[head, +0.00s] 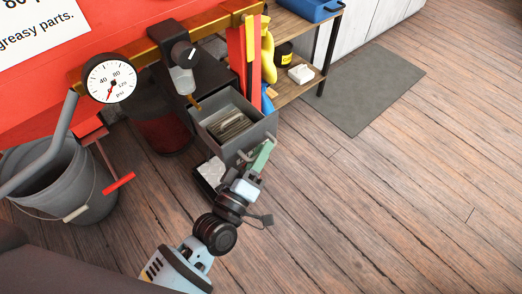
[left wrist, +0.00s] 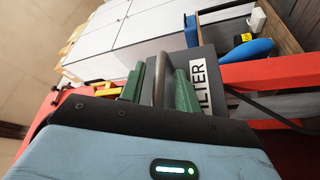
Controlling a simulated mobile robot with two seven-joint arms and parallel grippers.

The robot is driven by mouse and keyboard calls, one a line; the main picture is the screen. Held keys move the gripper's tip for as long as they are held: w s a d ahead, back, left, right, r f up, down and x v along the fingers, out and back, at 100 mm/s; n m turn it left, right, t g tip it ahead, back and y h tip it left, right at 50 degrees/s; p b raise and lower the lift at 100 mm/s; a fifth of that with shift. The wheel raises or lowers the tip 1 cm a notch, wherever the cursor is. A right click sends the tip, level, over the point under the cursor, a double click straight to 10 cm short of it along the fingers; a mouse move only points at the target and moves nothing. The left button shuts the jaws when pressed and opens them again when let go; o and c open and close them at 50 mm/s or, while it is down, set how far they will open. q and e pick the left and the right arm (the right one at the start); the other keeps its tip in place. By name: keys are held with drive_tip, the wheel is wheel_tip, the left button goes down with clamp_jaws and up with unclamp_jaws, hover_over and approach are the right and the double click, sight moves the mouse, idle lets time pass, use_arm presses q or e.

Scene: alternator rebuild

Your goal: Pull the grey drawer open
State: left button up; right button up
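The grey drawer (head: 262,131) stands out from its dark cabinet, and a stack of flat pale pieces (head: 234,126) shows inside it. Its front carries a bar handle (head: 245,155), and the left wrist view shows the handle (left wrist: 159,78) and a label reading "FILTER" on the drawer front (left wrist: 207,58). My left gripper (head: 262,157) is at the drawer front. In the left wrist view its green fingers (left wrist: 160,84) stand on both sides of the handle, with a visible gap at each side. My right gripper is not in view.
A grey bucket (head: 58,178) and a red-handled tool (head: 119,183) stand at the left. A pressure gauge (head: 110,82) is above them. A wooden shelf (head: 298,88) is behind the drawer. The wooden floor to the right is clear, with a grey mat (head: 362,88).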

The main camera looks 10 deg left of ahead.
use_arm(q)
drive_tip(key=p+v, duration=0.1)
drive_tip(key=v, duration=0.6)
drive_tip(key=shift+s, duration=0.2)
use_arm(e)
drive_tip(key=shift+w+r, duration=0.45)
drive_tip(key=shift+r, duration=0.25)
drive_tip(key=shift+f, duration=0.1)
